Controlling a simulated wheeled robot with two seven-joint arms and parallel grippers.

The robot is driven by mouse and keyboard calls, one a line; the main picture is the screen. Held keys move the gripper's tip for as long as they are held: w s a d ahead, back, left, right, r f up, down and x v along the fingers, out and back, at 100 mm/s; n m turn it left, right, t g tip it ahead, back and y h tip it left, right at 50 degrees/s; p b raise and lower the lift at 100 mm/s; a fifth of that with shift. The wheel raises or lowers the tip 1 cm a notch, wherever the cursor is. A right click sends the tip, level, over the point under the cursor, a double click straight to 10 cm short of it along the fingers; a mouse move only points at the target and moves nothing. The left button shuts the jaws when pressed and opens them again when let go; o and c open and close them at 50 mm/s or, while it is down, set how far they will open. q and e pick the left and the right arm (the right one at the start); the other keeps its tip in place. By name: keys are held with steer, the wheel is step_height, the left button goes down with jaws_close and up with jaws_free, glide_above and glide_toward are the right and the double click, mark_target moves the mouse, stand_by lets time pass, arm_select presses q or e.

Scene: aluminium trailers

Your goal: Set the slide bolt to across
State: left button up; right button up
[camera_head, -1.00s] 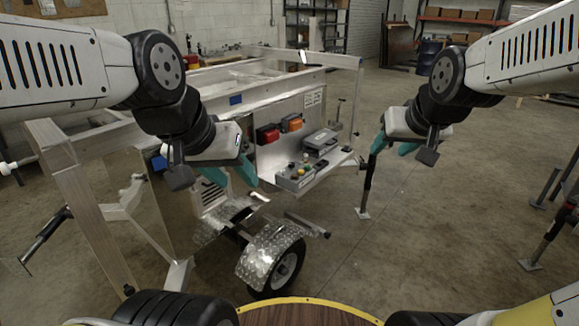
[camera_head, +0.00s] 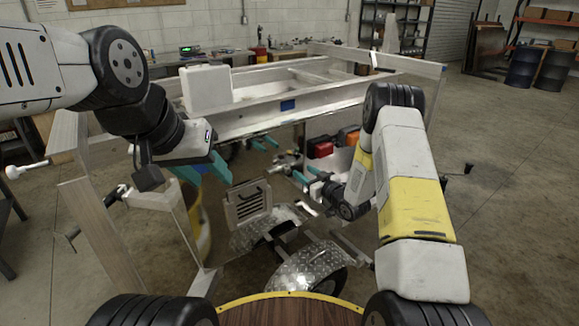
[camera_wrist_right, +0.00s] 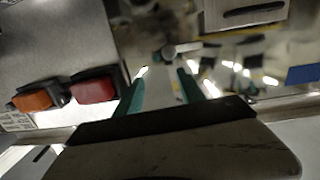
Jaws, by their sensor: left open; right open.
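In the right wrist view, a grey metal rod with a rounded end (camera_wrist_right: 178,50) lies just beyond my right gripper's fingertips. It may be the slide bolt, but blur hides which way it is set. My right gripper (camera_wrist_right: 162,78) is open, with nothing visible between its teal fingers. In the head view my right gripper (camera_head: 303,177) reaches left toward the trailer's inside, by small metal fittings (camera_head: 284,165). My left gripper (camera_head: 205,168) is open and empty in front of the trailer's near side rail, apart from the fittings.
The aluminium trailer (camera_head: 335,92) fills the middle. A louvred panel (camera_head: 248,203) and a tread-plate fender (camera_head: 308,264) lie below the grippers. Open floor is at right.

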mark_target(289, 171)
steer(key=shift+y, duration=0.6)
steer(key=w+a+f, duration=0.1)
steer(key=a, duration=0.1)
steer(key=w+a+f, duration=0.1)
steer(key=w, duration=0.1)
steer(key=w+a, duration=0.1)
steer(key=a, duration=0.1)
steer(key=shift+w+a+f, duration=0.35)
steer(key=shift+f, duration=0.05)
jaws_close()
stand_by(0.8)
